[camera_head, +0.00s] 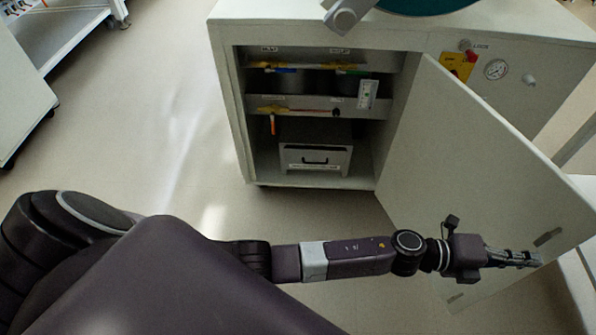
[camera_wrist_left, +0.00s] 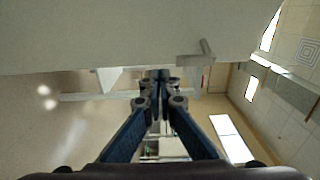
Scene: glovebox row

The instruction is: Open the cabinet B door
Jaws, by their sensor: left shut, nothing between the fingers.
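The cabinet (camera_head: 232,110) stands at the upper middle in the head view with its front open. Its pale door (camera_head: 455,160) is swung wide out to the right, hinged at the right side of the opening. A handle (camera_head: 548,236) shows near the door's free edge. My left gripper (camera_head: 538,259) is shut and empty, reaching right across the door's lower outer part. In the left wrist view the shut fingers (camera_wrist_left: 160,80) lie close to the door panel (camera_wrist_left: 130,35), and the handle (camera_wrist_left: 197,55) is just beyond them to the right. Contact cannot be told. My right gripper is not in view.
A yellow switch panel (camera_head: 457,66) and a gauge (camera_head: 495,69) are on the right front. A cart (camera_head: 62,35) stands at upper left. The floor (camera_head: 165,130) left of the cabinet is clear.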

